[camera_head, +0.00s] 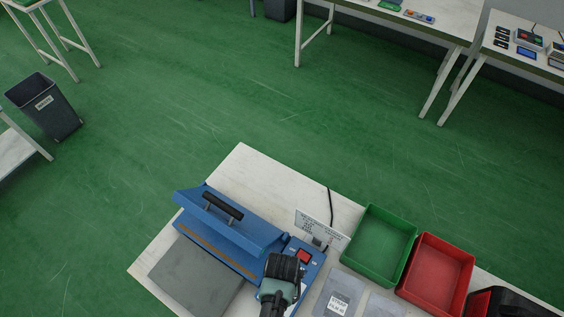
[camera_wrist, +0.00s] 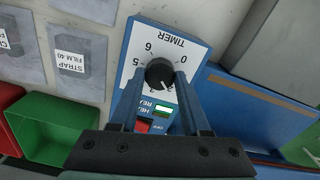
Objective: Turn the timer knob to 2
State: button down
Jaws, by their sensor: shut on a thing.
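The timer knob (camera_wrist: 159,72) is round and black, on a white dial plate marked TIMER on a blue control box (camera_wrist: 128,97). The digits 0, 5 and 6 can be read around it; the lower digits are partly covered. A small white mark shows at the knob's lower edge, but I cannot tell exactly which digit it points to. My gripper (camera_wrist: 162,80) has one finger on each side of the knob and is shut on it. In the head view my gripper (camera_head: 284,268) is over the control box beside the blue press (camera_head: 235,220), and hides the knob.
A green-lit switch (camera_wrist: 162,110) and a red switch (camera_wrist: 143,126) sit close below the knob. A green bin (camera_head: 372,274) and a red bin (camera_head: 433,303) stand to the right. A white sign (camera_head: 313,228) stands behind the control box. Labelled bags lie nearby.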

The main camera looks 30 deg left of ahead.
jog(key=shift+m, duration=0.3)
jog(key=shift+c, duration=1.8)
grip_release()
jog(key=shift+r, duration=0.15)
notch_tip(320, 180, up, 13)
jog(key=shift+b, duration=0.45)
